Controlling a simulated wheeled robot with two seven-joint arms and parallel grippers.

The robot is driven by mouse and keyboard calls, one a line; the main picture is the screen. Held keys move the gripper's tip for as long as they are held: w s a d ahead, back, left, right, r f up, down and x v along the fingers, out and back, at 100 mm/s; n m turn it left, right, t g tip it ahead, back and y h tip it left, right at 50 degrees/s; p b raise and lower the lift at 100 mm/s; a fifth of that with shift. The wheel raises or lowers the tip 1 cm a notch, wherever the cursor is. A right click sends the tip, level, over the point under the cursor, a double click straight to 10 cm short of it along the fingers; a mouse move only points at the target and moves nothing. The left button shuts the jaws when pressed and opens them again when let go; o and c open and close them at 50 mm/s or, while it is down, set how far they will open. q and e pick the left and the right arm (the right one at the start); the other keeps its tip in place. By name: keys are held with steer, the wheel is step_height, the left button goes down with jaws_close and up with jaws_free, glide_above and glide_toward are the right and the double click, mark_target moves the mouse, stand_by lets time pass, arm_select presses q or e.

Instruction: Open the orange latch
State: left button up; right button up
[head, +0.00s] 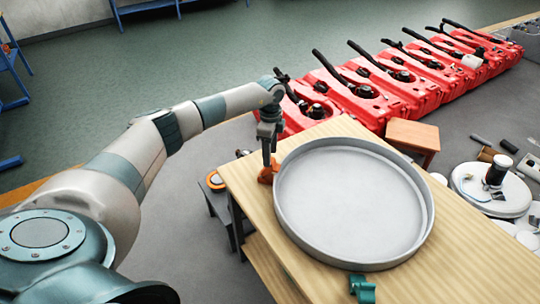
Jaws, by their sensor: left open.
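The orange latch (268,173) sits at the left rim of a large round grey tray (352,200) on a wooden table. My left gripper (267,158) points down at the latch from above, with its fingertips at or just over it. Its jaws are open. The gripper partly covers the latch, and I cannot tell whether they touch. A teal clamp-like part (362,289) is at the tray's near edge. My right gripper is not in view.
The wooden table (470,262) is bare to the right of the tray. A row of red tanks (415,88) with black handles stands behind. A small brown stool (412,134) is close to the table's far corner. A round white lid (490,190) lies at right.

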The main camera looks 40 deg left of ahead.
arm_select(q)
steer(key=shift+f, duration=1.5)
jaws_close()
